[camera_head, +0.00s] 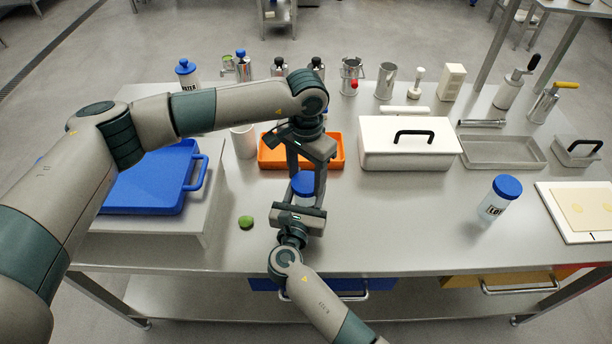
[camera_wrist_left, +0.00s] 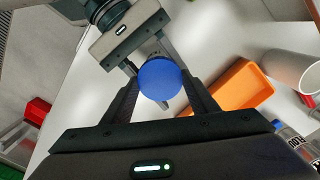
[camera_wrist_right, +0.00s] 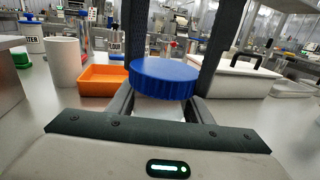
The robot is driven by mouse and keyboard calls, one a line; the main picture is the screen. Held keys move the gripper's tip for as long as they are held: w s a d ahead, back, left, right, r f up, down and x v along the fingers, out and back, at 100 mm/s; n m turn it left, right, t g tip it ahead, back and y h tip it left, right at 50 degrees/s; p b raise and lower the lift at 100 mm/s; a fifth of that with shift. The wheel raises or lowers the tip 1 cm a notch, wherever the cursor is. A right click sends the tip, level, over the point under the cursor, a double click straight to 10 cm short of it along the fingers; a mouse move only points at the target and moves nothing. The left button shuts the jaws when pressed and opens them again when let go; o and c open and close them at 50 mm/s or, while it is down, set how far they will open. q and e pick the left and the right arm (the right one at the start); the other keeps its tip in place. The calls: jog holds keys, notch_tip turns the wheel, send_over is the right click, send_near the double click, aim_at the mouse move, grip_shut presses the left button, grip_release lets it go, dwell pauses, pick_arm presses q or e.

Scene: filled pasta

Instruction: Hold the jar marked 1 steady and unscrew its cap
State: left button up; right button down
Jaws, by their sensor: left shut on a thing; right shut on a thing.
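A white jar with a ribbed blue cap (camera_head: 303,183) stands upright near the table's front edge. My left gripper (camera_head: 308,180) reaches down from above, its two fingers shut on the cap (camera_wrist_left: 160,80). My right gripper (camera_head: 300,203) comes in from the front, low and level, shut on the jar body (camera_wrist_right: 165,112) just under the cap. The cap still sits over the jar's top in the right wrist view (camera_wrist_right: 163,76); whether it is loosened I cannot tell. The jar's mark is hidden by the grippers.
An orange tray (camera_head: 335,160) lies just behind the jar, with a white cup (camera_head: 243,141) beside it. A green lump (camera_head: 246,222) lies to the left. A second blue-capped jar (camera_head: 497,200) stands at the right. The table between is clear. A white box (camera_head: 400,150) stands behind.

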pick_arm(q)
jog(key=n, duration=1.2)
jog(key=shift+n, duration=0.4)
jog(key=n, duration=0.4)
jog(key=shift+r+n, duration=0.1)
jog(key=shift+n, duration=0.2)
jog(key=n, duration=0.8)
jog(key=shift+n, duration=0.4)
jog(key=n, duration=0.4)
jog(key=shift+n, duration=0.3)
jog(key=n, duration=1.3)
jog(key=shift+n, duration=0.3)
jog(key=n, duration=0.4)
jog(key=shift+n, duration=0.3)
jog(key=n, duration=0.4)
jog(key=shift+n, duration=0.3)
